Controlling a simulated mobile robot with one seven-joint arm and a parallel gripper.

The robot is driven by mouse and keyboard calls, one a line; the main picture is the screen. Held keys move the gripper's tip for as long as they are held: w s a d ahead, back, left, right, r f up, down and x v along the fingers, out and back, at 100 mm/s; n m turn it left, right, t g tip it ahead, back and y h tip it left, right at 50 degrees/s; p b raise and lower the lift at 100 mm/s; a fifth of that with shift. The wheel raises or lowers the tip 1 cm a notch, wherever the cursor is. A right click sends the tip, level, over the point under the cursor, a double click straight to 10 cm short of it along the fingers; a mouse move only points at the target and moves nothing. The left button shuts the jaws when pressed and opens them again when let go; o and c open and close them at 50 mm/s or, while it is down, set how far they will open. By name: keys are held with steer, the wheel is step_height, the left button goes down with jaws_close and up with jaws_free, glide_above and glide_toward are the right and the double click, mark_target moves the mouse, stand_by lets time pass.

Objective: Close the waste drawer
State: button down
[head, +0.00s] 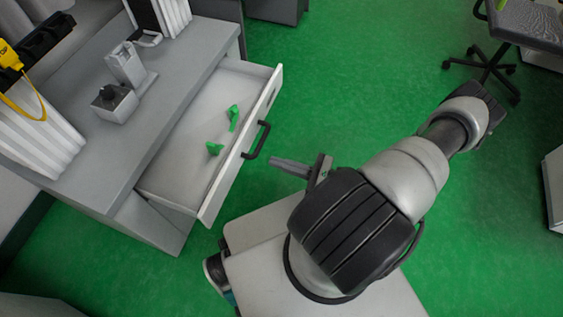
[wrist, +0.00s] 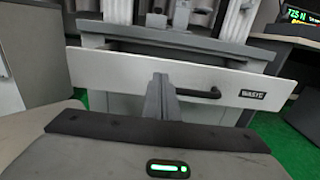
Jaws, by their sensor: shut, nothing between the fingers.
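The waste drawer (head: 190,168) is pulled out from under the grey bench in the head view. Two small green pieces (head: 221,134) lie inside it. Its white front has a black handle (head: 257,140). In the wrist view the front (wrist: 110,72) spans the picture, with a "WASTE" label (wrist: 252,94) right of the handle (wrist: 200,92). My gripper (head: 273,163) is shut and empty, just outside the drawer front, near the handle. In the wrist view its fingers (wrist: 161,80) point at the front, left of the handle. I cannot tell whether they touch it.
An office chair (head: 515,35) stands at the top right. Green floor (head: 350,80) is clear right of the drawer.

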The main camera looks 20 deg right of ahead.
mark_target(237, 150)
steer(key=b+x, duration=0.1)
steer(key=x, duration=0.9)
steer(key=shift+a, duration=0.1)
